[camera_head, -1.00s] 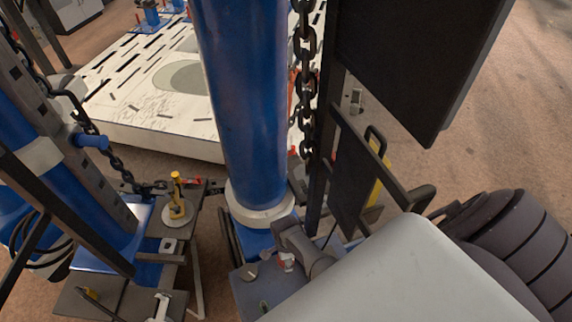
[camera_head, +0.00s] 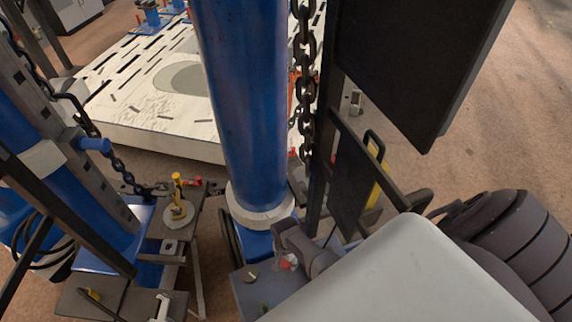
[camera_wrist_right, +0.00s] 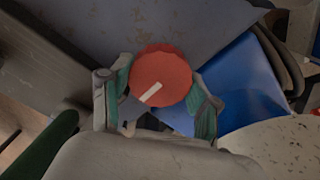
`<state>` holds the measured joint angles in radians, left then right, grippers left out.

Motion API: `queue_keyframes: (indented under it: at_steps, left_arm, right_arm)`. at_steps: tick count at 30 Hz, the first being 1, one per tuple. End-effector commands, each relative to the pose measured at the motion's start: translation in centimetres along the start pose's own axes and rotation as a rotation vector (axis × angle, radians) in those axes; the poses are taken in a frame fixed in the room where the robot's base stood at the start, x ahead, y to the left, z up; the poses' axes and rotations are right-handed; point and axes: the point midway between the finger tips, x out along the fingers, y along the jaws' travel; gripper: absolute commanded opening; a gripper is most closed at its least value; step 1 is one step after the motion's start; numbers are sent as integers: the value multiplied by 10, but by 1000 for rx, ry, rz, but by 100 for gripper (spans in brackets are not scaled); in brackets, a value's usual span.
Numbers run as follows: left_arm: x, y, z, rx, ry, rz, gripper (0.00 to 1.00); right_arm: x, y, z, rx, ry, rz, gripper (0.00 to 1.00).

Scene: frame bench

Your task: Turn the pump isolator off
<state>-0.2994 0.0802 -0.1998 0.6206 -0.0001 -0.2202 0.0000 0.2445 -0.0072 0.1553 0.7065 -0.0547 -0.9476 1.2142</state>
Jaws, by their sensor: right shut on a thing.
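The pump isolator, a round red knob (camera_wrist_right: 165,70) with a white pointer mark, shows in the middle of the right wrist view. Its mark runs from near the centre toward the lower left. My right gripper (camera_wrist_right: 157,84) has its green-padded fingers on either side of the knob and is shut on it. In the head view only a small red and white bit of the knob (camera_head: 286,265) shows, because my right gripper and arm cover most of it. My left gripper is not in view.
A grey panel (camera_head: 247,293) with a small dial lies beside the knob. A thick blue column (camera_head: 242,110) stands just behind it, with a hanging chain (camera_head: 305,80) and dark frame bars to its right. A yellow-handled valve (camera_head: 177,195) stands on the bench at left.

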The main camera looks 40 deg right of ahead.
Motion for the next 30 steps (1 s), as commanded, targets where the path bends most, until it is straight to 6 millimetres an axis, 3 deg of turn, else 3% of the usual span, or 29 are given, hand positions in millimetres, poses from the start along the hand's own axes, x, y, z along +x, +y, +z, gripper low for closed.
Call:
queue_keyframes:
  at_steps: [13, 14, 18, 30]
  left_arm:
    - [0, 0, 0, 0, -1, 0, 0]
    - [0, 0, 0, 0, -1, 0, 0]
    - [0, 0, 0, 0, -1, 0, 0]
    - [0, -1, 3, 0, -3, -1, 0]
  right_arm:
    - [1, 1, 1, -14, -2, 2, 27]
    - [1, 1, 1, -13, -2, 2, 63]
    - [1, 1, 1, -13, -1, 2, 87]
    - [-2, 0, 0, -11, 0, -1, 87]
